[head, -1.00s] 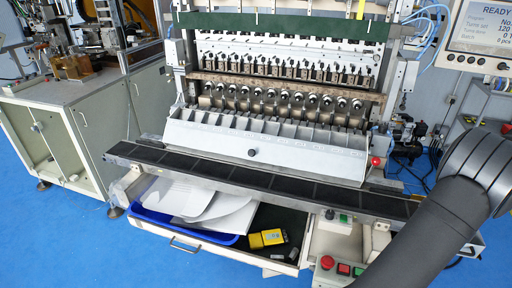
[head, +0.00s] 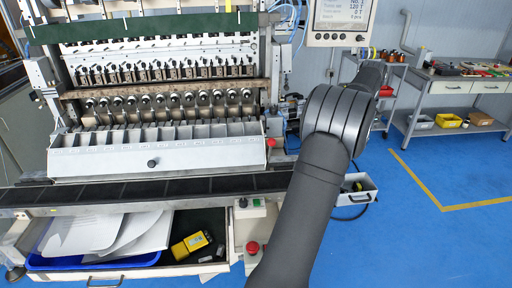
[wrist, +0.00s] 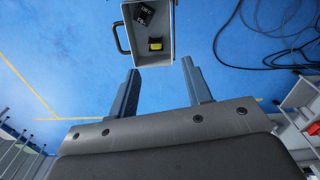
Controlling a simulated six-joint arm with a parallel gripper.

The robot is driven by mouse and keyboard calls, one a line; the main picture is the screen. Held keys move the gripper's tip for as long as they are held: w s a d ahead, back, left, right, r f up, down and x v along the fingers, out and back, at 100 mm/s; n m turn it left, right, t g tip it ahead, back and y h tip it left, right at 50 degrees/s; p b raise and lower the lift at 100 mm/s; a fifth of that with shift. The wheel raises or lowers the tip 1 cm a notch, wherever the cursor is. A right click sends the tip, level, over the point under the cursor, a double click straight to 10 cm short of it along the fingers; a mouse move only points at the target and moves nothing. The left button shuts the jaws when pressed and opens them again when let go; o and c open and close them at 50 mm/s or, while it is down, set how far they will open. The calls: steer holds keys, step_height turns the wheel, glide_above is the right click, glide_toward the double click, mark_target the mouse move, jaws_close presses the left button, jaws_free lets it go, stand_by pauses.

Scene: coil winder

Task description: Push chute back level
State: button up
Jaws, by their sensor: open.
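The chute (head: 155,155) is the long pale metal tray across the front of the coil winder in the head view.
A dark slatted rail (head: 140,190) runs below the chute. Under it is an open drawer with a blue tray (head: 95,261) of white sheets and a yellow device (head: 190,244). The grey bin (wrist: 152,45) holds small items. A workbench (head: 455,87) stands far right.

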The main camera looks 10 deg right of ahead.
steer(key=w+a+r+n, duration=0.1)
steer(key=a+r+n, duration=0.35)
steer(key=a, duration=0.45)
steer(key=w+a+r+n, duration=0.1)
steer(key=a+r+n, duration=0.2)
steer(key=a+r, duration=0.45)
steer(key=n, duration=0.6)
glide_toward(272, 141)
steer(key=shift+m+h, duration=0.25)
steer(key=shift+h, duration=0.05)
steer(key=f, duration=1.3)
steer(key=shift+w+d, duration=0.2)
steer(key=shift+w, duration=0.15)
jaws_close()
